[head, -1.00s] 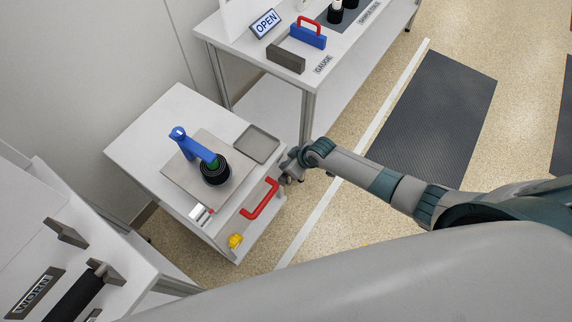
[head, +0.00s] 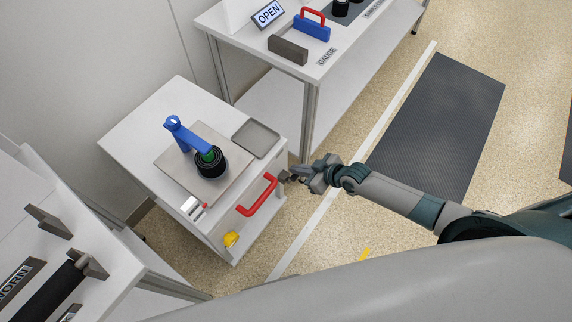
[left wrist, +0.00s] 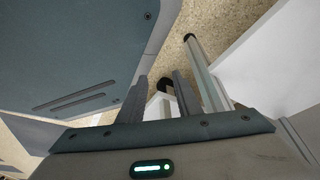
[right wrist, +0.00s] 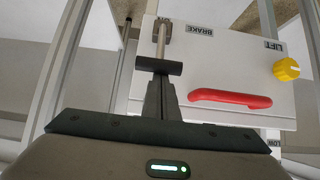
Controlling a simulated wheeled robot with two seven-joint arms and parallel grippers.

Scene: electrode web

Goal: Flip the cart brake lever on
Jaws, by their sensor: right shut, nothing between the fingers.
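The brake lever (right wrist: 159,45) shows in the right wrist view below a bracket, beside the BRAKE label (right wrist: 200,30) on the cart's white front panel. It is a metal rod with a dark crossbar (right wrist: 145,64) at its near end. My right gripper (right wrist: 160,84) is shut and empty, its tips at or just short of the crossbar; I cannot tell whether they touch. In the head view my right gripper (head: 285,177) is beside the cart's front near the red handle (head: 258,196), and the lever cannot be made out. My left gripper (left wrist: 161,84) is open and empty.
The cart top (head: 142,122) carries a plate with a black roll and blue tool, and a grey tray (head: 256,139). A yellow knob (right wrist: 286,69) sits beside the red handle. A GAUGE table (head: 330,70) stands behind.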

